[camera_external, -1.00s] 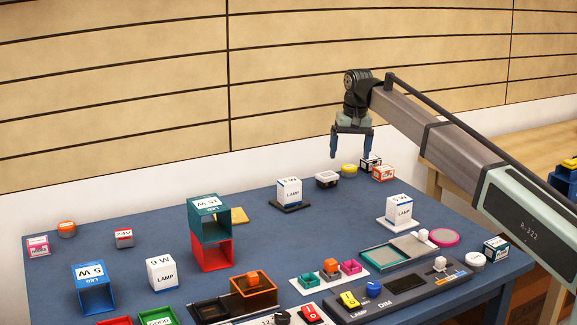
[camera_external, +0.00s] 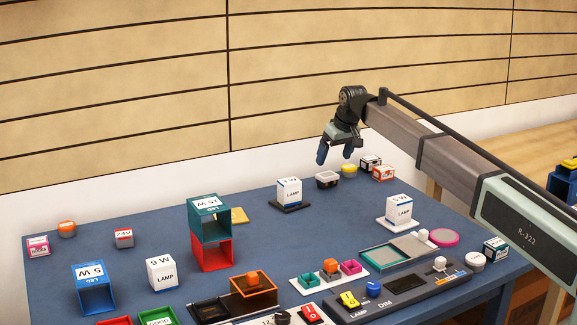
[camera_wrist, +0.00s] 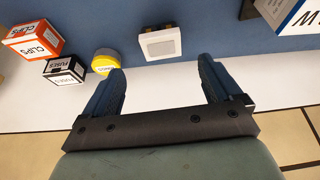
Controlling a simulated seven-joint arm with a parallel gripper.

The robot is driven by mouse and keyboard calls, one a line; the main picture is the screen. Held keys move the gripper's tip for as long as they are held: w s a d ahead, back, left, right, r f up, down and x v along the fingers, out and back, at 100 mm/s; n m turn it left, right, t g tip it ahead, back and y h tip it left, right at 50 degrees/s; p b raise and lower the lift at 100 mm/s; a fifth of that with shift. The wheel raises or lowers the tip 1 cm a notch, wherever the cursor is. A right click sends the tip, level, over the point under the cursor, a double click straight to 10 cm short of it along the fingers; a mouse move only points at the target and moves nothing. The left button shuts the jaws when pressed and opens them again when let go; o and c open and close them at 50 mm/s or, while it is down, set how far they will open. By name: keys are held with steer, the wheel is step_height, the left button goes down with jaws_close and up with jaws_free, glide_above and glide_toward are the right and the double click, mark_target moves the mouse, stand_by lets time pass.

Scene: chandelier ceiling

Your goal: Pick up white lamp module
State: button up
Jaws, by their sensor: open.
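Three white box-shaped lamp modules stand on the blue table. One (camera_external: 289,190) is on a dark base at the back middle, one (camera_external: 399,209) on a white base at the right, and one (camera_external: 161,272), marked 9 W, directly on the table at the left. My gripper (camera_external: 335,154) is above the table's back edge, right of the back-middle lamp and apart from it. In the wrist view my gripper (camera_wrist: 161,70) is open with nothing between its fingers.
A white-topped dark block (camera_external: 327,179) lies below my gripper, with a yellow round container (camera_external: 348,169) and small labelled boxes (camera_external: 383,173) to its right. Teal and red stacked frames (camera_external: 210,223) stand left of the back-middle lamp. A control panel (camera_external: 400,287) is in front.

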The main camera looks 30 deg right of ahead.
mark_target(327, 174)
steer(key=shift+x, duration=4.25)
steer(key=shift+s+a+f, duration=0.1)
steer(key=shift+s, duration=0.05)
steer(key=shift+c, duration=0.3)
steer(key=c, duration=1)
